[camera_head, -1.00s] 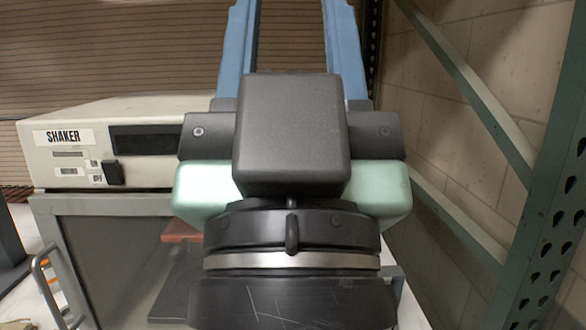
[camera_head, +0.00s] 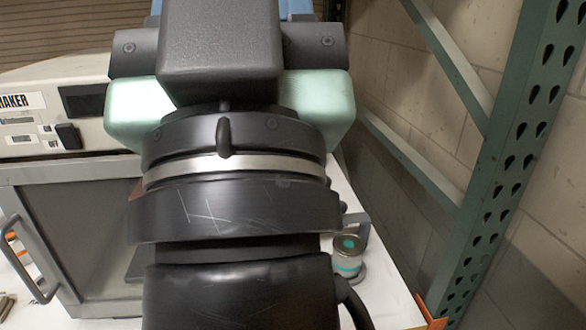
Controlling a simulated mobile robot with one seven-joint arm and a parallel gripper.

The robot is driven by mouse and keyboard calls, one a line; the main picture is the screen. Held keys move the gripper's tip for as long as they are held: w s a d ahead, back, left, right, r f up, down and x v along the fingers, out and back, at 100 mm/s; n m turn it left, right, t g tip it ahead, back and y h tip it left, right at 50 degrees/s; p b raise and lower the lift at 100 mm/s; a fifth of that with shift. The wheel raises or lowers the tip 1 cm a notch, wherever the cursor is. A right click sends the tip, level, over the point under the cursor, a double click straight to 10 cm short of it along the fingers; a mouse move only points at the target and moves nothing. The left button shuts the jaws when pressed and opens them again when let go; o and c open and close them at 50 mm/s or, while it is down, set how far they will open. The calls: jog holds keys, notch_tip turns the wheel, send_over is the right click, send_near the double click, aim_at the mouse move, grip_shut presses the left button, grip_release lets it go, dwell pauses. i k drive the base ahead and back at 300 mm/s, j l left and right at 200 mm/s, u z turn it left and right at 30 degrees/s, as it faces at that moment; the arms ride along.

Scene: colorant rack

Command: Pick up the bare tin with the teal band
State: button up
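A small tin (camera_head: 348,255) with a bare metal body, a teal band low on its side and a teal spot on its lid stands upright at the right of the white surface. It is just right of my arm. My gripper (camera_head: 222,50) fills the upper middle, seen from behind. Only the bases of its blue fingers show at the top edge, set well apart. The fingertips are out of view. The gripper body is far above and left of the tin in the picture.
The shaker (camera_head: 60,110), a pale box over a dark-fronted cabinet with a grey handle, stands at left. A green perforated rack post (camera_head: 505,150) and brace stand at right before a block wall. An orange piece (camera_head: 432,312) sits at the lower right.

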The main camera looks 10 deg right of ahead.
aim_at(349, 267)
jog(key=k, duration=0.4)
jog(key=k+z, duration=0.1)
jog(key=z, duration=0.6)
jog(key=k+l+z, duration=0.1)
jog(key=z, duration=0.2)
jog(key=j+z, duration=0.8)
jog(key=k+j+z, duration=0.15)
jog(key=j+z, duration=0.25)
jog(key=i+j, duration=0.1)
jog(key=j, duration=0.2)
jog(key=i+j, duration=0.1)
jog(key=j, duration=0.5)
jog(key=i, duration=0.05)
